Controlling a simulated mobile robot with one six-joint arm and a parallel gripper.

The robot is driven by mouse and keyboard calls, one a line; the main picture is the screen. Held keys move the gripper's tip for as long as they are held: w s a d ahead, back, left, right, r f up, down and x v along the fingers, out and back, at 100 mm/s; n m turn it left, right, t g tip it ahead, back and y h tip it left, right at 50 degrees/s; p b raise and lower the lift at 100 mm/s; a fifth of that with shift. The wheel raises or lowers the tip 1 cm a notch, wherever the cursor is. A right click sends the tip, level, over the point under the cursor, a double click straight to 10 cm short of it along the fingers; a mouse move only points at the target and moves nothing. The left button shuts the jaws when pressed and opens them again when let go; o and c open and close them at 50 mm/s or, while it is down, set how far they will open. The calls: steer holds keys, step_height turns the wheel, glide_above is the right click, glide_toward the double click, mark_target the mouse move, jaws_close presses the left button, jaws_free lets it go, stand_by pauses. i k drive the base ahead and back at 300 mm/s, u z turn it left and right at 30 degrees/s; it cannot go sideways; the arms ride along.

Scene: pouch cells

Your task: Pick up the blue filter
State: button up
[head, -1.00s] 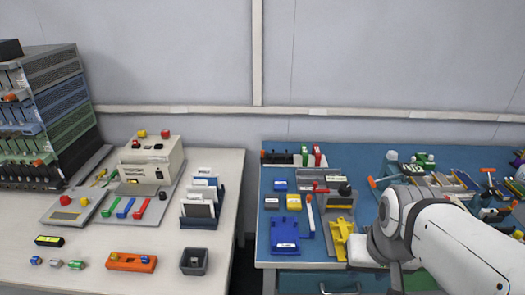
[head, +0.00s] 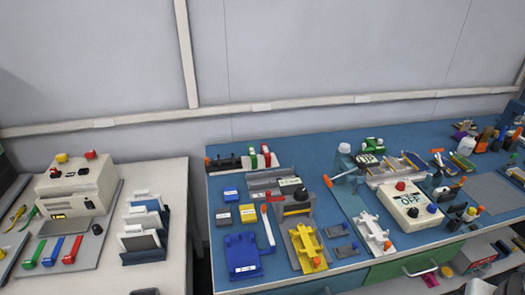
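I cannot tell for sure which thing is the blue filter. Blue things in the head view are a small blue box (head: 231,195) at the back left of the blue-topped bench, a larger blue fixture (head: 242,255) with a white label at its front left, and a blue-handled piece (head: 53,251) between a green and a red one on the left table. My gripper is not in view.
The blue bench (head: 329,142) also holds a yellow fixture (head: 308,248), a white fixture (head: 371,232) and a cream device reading OFF (head: 410,204). A rack of plates (head: 144,228) stands on the pale left table (head: 177,175). A gap separates the tables.

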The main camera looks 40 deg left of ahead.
mark_target(142, 198)
steer(key=z, duration=0.15)
steer(key=k, duration=0.95)
steer(key=u, duration=2.05)
steer(key=i, duration=1)
